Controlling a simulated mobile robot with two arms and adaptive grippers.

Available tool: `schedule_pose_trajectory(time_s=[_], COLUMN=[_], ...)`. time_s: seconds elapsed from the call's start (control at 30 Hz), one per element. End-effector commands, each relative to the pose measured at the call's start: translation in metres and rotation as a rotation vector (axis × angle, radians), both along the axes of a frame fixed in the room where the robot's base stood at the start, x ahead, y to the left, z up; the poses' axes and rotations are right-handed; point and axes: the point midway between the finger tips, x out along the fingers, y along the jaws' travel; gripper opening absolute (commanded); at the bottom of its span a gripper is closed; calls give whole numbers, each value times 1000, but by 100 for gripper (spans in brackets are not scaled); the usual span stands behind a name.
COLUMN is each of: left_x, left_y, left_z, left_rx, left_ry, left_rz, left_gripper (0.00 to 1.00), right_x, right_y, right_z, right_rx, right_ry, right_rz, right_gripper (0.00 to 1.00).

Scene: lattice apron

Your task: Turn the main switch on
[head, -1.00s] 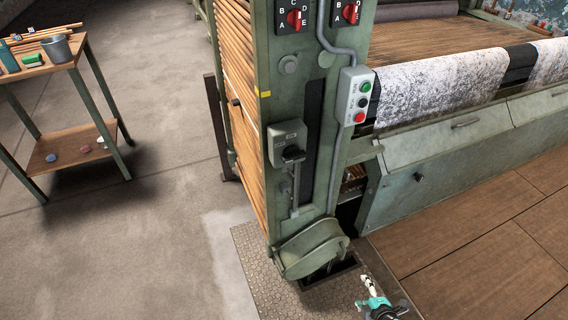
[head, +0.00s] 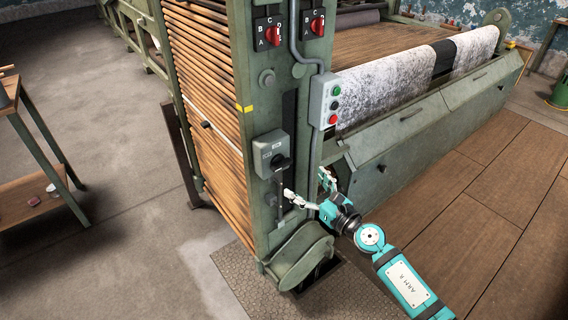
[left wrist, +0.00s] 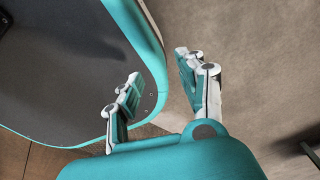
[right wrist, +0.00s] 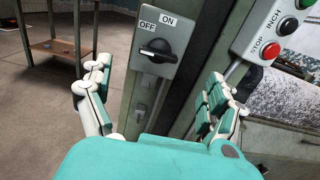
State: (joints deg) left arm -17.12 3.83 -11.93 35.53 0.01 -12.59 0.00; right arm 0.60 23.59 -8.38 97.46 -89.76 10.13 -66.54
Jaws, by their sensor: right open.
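The main switch is a grey box (head: 268,150) on the front of the green machine column. Its black rotary knob (head: 281,162) shows under the box's labels. In the right wrist view the box (right wrist: 170,30) carries OFF at left and ON at right, and its knob (right wrist: 157,51) lies nearly level. My right gripper (head: 305,183) is open and empty, in front of the column and just below and right of the knob in the head view. In the right wrist view the switch shows between and beyond its fingers. My left gripper (left wrist: 160,68) is open and empty, away from the switch.
A push-button box (head: 325,101) with green, black and red buttons is right of the switch. Red selector knobs (head: 273,34) sit above. A conduit (head: 314,150) runs down the column. A wooden side table (head: 35,205) stands at left.

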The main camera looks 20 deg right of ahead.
Motion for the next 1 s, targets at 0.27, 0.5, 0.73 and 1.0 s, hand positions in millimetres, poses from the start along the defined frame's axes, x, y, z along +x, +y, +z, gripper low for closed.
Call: schedule_pose_trajectory(time_s=[0.27, 0.5, 0.73, 1.0], left_x=[0, 0, 0, -1], left_y=[16, 17, 15, 10], left_z=[-1, -5, -6, -6], left_rx=[19, 20, 18, 12], left_ry=[1, 1, 1, 1], left_rz=[4, 6, 6, 4], left_gripper=[40, 40, 40, 40], right_x=[57, 86, 93, 93], right_y=[21, 31, 34, 34], right_z=[-1, -2, -1, -1], right_rx=[4, 2, 1, 2], right_ry=[-1, 2, 3, 2], right_rz=[0, 0, 1, 0], right_gripper=[90, 90, 90, 77])
